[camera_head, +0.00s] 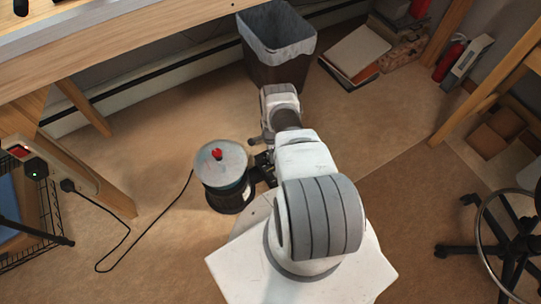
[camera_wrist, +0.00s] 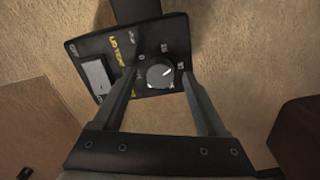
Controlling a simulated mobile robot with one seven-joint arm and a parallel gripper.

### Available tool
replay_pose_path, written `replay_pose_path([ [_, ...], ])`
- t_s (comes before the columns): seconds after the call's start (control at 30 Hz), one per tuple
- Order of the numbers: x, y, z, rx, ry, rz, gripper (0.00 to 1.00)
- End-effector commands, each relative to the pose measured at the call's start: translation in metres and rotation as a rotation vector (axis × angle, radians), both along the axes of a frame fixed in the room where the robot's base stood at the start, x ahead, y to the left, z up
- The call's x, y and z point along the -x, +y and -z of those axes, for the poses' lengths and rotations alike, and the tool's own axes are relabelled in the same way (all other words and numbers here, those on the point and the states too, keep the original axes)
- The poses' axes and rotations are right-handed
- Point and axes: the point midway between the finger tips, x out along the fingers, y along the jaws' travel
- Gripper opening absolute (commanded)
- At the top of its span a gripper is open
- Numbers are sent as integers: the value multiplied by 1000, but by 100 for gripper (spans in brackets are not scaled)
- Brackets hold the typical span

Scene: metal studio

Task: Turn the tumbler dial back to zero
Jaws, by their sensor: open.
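The rock tumbler (camera_head: 222,181) stands on the floor, a dark drum with a pale round lid and a red knob on top. In the wrist view its black control panel (camera_wrist: 92,48) fills the upper middle, with yellow lettering and white marks. The round grey dial (camera_wrist: 160,75) with a pale pointer line sits on this panel, and a light rectangular switch (camera_wrist: 97,75) is to its left. My gripper (camera_wrist: 158,73) is open, its two fingertips on either side of the dial with gaps showing. Whether the fingertips touch the panel I cannot tell. The dial is hidden in the head view.
A power cord (camera_head: 150,220) runs from the tumbler across the floor to a socket on a wooden leg. A bin (camera_head: 277,50) stands behind my arm. A wooden workbench (camera_head: 130,40) is at upper left, a wheeled chair (camera_head: 510,240) at right. Floor left of the tumbler is mostly clear.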

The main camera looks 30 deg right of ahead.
Motion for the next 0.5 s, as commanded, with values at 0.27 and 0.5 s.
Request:
replay_pose_path([
  [0.27,0,0,5,0,1,0,75],
  [0.5,0,0,5,0,0,0,48],
])
